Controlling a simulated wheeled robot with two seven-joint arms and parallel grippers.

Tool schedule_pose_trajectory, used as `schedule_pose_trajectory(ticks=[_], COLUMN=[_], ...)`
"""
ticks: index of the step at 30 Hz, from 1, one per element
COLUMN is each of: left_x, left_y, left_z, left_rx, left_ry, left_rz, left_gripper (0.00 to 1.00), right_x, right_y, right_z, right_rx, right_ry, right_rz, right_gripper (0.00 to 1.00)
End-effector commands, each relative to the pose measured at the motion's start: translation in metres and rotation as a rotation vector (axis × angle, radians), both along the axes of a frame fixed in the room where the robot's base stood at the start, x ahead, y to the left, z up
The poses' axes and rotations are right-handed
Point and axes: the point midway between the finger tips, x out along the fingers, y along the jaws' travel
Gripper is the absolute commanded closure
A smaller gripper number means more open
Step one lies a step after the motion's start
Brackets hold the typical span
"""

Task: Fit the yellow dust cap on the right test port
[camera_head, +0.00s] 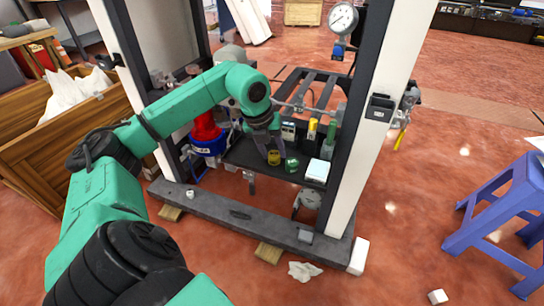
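A small yellow round piece (274,157), which looks like the dust cap, is at the front of the dark shelf (240,157) inside the frame. My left gripper (268,150) reaches in from the left, and its fingertips are right at the yellow piece. The view is too small to tell whether they are closed on it. A green round piece (292,165) sits just to the right. I cannot make out which part is the right test port. My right gripper is not in view.
Yellow (312,128) and green (330,136) upright items stand behind on the shelf, with a white box (317,171) at its right. The white post (385,120) bounds the right side. A blue stool (500,205) stands far right.

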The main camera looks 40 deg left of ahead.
Motion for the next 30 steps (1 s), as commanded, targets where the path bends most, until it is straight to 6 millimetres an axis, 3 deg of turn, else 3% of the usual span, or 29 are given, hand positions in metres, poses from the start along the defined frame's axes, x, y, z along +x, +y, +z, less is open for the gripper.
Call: schedule_pose_trajectory(ticks=[24,30], left_x=[0.0,0.0], left_y=[0.0,0.0], left_z=[0.055,0.055], left_rx=[0.0,0.0], left_ry=[0.0,0.0], left_rz=[0.0,0.0], left_gripper=[1.0,1.0], right_x=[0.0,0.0], right_y=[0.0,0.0], right_z=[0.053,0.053], right_rx=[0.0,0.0], right_ry=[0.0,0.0], right_rz=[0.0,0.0], right_gripper=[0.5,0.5])
